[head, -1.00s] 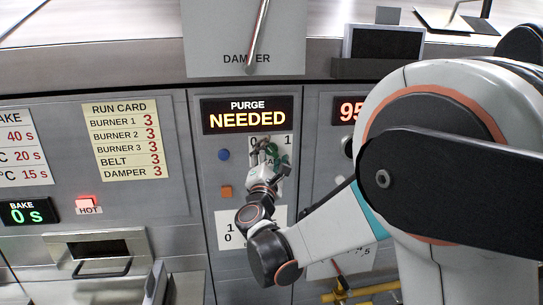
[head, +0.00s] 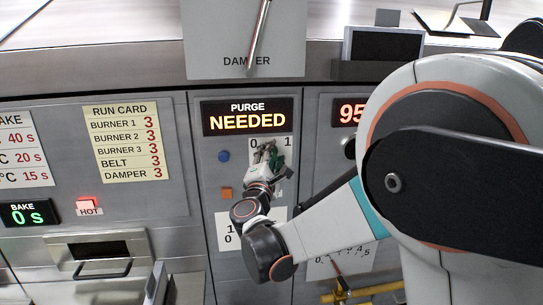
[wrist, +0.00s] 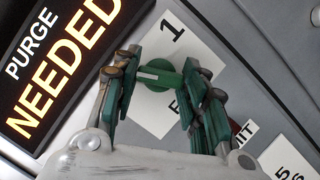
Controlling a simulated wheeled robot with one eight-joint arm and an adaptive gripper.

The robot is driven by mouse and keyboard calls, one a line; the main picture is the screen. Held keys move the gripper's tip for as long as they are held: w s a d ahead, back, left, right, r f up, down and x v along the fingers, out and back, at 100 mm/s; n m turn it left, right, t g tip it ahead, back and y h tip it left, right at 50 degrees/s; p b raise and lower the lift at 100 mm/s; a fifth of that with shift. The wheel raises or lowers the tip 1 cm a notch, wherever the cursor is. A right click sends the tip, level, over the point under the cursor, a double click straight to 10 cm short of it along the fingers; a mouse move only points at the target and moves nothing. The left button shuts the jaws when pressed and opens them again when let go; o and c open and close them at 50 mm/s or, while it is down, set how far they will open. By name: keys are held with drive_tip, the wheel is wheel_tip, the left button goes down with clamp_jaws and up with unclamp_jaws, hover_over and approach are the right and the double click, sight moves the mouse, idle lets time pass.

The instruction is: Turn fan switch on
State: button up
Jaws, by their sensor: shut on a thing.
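The fan switch is a green knob (wrist: 160,75) with a white pointer line, on a white label plate (head: 285,143) marked 0 and 1. In the wrist view the pointer faces left, away from the 1; the 0 is hidden there. My gripper (head: 267,158) is at the plate, just below the purge display. In the wrist view my gripper (wrist: 160,88) has its green-padded fingers on either side of the knob, shut on it. The label's word is mostly hidden.
The display (head: 247,116) reads PURGE NEEDED. A blue button (head: 224,156) and an orange button (head: 226,193) sit left of the switch. Another 1/0 plate (head: 229,236) is below, partly behind my arm. A damper panel (head: 222,40) with a lever is above.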

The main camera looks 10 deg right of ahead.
drive_tip(key=m, duration=0.2)
drive_tip(key=m+g+p, duration=0.1)
drive_tip(key=shift+r+m+g, duration=0.2)
drive_tip(key=shift+m+g, duration=0.1)
drive_tip(key=shift+m, duration=0.1)
drive_tip(key=shift+d+r+m+g+y+p, duration=0.1)
drive_tip(key=shift+m+g+y+p, duration=0.4)
drive_tip(key=shift+m, duration=0.85)
drive_tip(key=shift+a+f+m+g+y+p, duration=0.15)
drive_tip(key=shift+m+g+p, duration=0.4)
drive_tip(key=shift+m, duration=0.85)
drive_tip(key=shift+d+r+m+g+y+p, duration=0.15)
drive_tip(key=shift+m+g+y+p, duration=0.2)
drive_tip(key=shift+m+p, duration=0.7)
drive_tip(key=shift+m+b, duration=0.3)
drive_tip(key=shift+m, duration=0.2)
drive_tip(key=o, duration=1.1)
drive_tip(key=shift+c, duration=0.2)
